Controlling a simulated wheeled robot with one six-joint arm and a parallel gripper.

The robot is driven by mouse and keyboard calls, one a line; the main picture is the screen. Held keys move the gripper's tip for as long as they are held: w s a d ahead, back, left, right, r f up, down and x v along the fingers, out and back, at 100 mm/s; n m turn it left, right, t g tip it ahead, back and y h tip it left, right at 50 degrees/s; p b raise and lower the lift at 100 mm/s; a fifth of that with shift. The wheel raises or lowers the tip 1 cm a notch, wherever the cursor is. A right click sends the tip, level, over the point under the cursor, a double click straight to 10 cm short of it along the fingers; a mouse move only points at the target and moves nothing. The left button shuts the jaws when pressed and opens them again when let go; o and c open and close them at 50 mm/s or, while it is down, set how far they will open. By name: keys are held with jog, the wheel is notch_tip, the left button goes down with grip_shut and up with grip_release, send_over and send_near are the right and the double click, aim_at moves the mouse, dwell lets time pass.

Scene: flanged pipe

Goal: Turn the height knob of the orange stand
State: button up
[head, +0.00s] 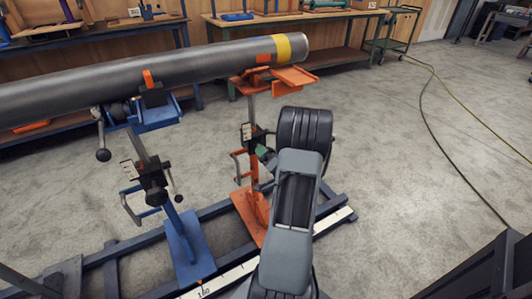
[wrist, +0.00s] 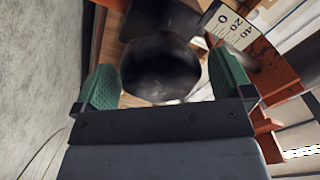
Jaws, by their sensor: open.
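My gripper (wrist: 162,62) is open, with one green finger on each side of the knob and a visible gap on the right side. Contact on the left side cannot be told. In the head view my gripper (head: 264,154) is beside the stand's post, and my arm hides the knob there.
A grey pipe (head: 180,66) with a yellow band rests across the orange stand and a blue stand (head: 184,240) to the left. A rail with a white ruler (head: 332,222) runs along the floor. Workbenches line the back. Open floor and a hose lie to the right.

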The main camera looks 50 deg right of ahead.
jog(key=p+v, duration=0.1)
jog(key=v, duration=1)
jog(key=shift+s+p, duration=0.25)
jog(key=shift+p, duration=0.15)
